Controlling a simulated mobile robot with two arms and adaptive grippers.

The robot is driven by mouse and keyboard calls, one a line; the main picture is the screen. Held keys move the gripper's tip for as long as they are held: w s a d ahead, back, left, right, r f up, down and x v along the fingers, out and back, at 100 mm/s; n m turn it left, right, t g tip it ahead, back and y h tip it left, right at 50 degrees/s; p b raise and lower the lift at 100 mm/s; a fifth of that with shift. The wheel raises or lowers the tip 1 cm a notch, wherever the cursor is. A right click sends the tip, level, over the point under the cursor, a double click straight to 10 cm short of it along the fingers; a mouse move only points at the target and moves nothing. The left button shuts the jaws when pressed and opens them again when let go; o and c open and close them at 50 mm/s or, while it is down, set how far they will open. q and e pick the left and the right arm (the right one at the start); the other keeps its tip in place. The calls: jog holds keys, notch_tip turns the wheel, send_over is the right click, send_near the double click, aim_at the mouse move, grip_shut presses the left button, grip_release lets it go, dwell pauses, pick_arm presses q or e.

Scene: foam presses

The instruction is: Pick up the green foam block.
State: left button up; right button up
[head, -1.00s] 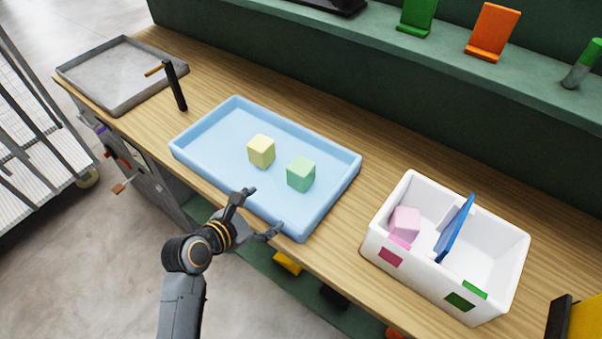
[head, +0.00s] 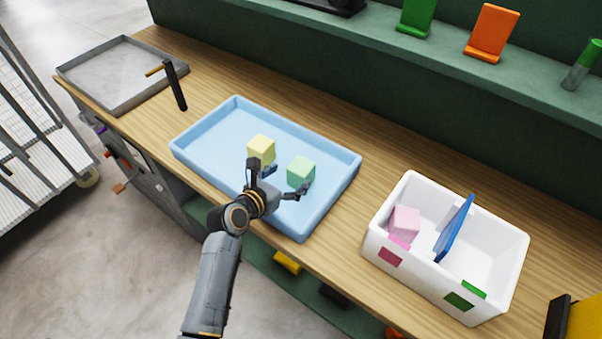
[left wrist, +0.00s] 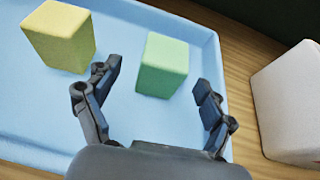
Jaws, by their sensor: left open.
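The green foam block (head: 301,171) sits in the blue tray (head: 212,132), right of the yellow foam block (head: 261,149). My left gripper (head: 282,180) is open over the tray's near side, close to the green block. In the left wrist view the green block (left wrist: 163,66) lies between and just beyond the fingertips of the open left gripper (left wrist: 158,80). The yellow block (left wrist: 58,36) lies outside the left finger there. Nothing is held. My right gripper is not in view.
A white divided box (head: 376,239) with a pink block (head: 404,222) and a blue divider (head: 455,229) stands on the right. A grey tray (head: 118,72) and a black post with a brass-coloured handle (head: 175,85) are at the left. Bare wood lies between the blue tray and the box.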

aim_at(294, 175)
pick_arm(q)
jog(key=shift+p+x, duration=0.3)
jog(key=shift+x, duration=2.3)
jog(key=shift+s+d, duration=0.15)
jog(key=c, duration=1)
